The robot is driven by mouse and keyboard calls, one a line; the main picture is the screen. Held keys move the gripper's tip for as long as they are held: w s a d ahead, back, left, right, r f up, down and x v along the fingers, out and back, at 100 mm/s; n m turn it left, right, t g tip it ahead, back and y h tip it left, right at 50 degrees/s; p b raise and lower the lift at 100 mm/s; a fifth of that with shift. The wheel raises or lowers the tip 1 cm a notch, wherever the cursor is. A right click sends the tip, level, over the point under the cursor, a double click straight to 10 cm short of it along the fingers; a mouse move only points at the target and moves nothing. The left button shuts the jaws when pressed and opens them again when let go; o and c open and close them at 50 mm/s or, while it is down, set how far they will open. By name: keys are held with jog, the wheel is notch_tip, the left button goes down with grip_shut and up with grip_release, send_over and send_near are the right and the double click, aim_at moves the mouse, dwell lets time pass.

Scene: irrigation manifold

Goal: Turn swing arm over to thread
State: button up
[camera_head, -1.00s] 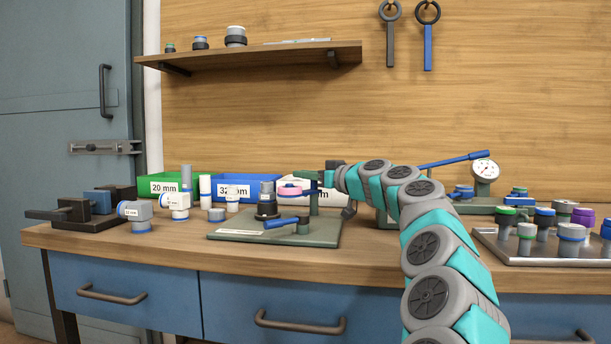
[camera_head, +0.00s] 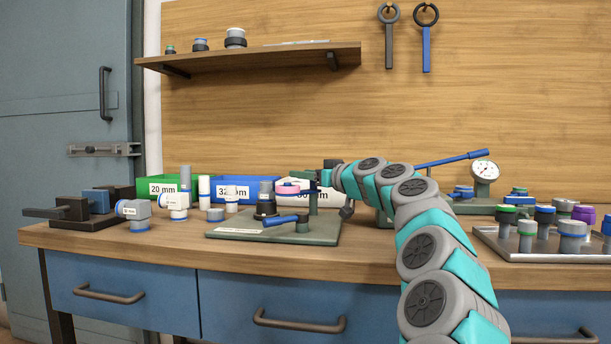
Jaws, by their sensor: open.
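The fixture is a grey-green base plate (camera_head: 236,230) on the workbench. It carries a dark round seat with a grey fitting (camera_head: 265,191), an upright green post (camera_head: 313,203) and a lever with a blue handle (camera_head: 281,220). The swing arm carries a pink ring (camera_head: 289,187), which shows at the post's upper left, beside the grey fitting. My gripper (camera_head: 304,176) is at the top of the post, just above and right of the pink ring. Its jaws are open but small here, and I cannot tell whether they touch the swing arm.
Green (camera_head: 160,189), blue (camera_head: 240,190) and white bins stand behind the fixture. White fittings (camera_head: 174,203) and a dark clamp (camera_head: 78,208) lie left. A gauge pump (camera_head: 484,172) and a tray of caps (camera_head: 545,252) stand right. A shelf (camera_head: 260,57) hangs above.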

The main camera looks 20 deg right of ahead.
jog(key=v, duration=0.7)
jog(key=shift+s+b, duration=0.4)
jog(key=shift+d, duration=0.2)
